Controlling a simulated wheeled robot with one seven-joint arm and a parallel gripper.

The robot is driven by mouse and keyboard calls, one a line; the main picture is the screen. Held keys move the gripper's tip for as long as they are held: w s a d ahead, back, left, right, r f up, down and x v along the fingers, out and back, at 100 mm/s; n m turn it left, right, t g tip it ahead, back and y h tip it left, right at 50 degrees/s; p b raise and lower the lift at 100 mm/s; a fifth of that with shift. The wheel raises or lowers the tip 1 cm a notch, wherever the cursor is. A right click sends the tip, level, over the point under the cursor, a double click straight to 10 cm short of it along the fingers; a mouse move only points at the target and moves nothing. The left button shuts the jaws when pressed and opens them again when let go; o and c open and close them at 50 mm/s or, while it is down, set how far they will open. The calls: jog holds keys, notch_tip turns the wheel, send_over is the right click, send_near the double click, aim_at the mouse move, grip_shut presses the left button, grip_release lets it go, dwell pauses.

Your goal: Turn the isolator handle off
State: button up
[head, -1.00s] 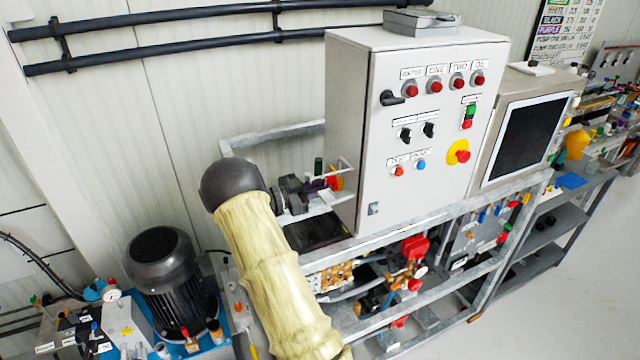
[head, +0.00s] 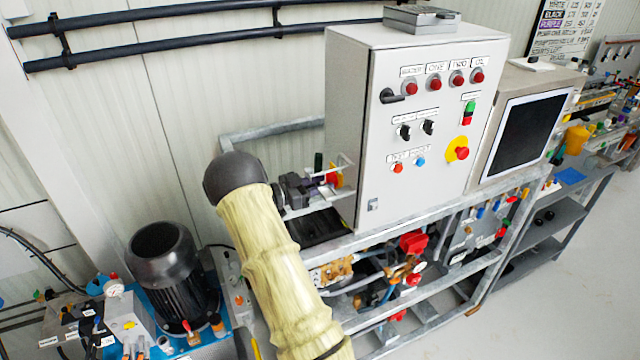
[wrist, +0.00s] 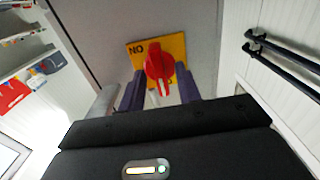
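The isolator handle is a red knob (wrist: 157,66) on a yellow plate (wrist: 178,46) on the grey cabinet's side. In the wrist view the plate's lettering looks inverted, and a pale mark runs down the knob's lower part. My gripper (wrist: 159,92) is open, with one dark purple finger on each side of the knob's lower part. I see gaps between knob and fingers; whether the tips reach past its face is unclear. In the head view my gripper (head: 325,181) is beside the cabinet's left side, where a little red and yellow of the isolator (head: 336,179) shows.
The grey control cabinet (head: 410,150) carries buttons, switches and a yellow-and-red stop button (head: 458,150) on its front. A metal frame (head: 420,240) with pipes and valves stands below. A black motor (head: 170,275) stands at left. Black wall pipes (head: 180,45) run behind.

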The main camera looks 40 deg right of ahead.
jog(key=shift+a, duration=0.1)
jog(key=b+v, duration=0.5)
jog(key=v, duration=1.2)
jog(key=shift+w, duration=0.15)
jog(key=shift+a, duration=0.1)
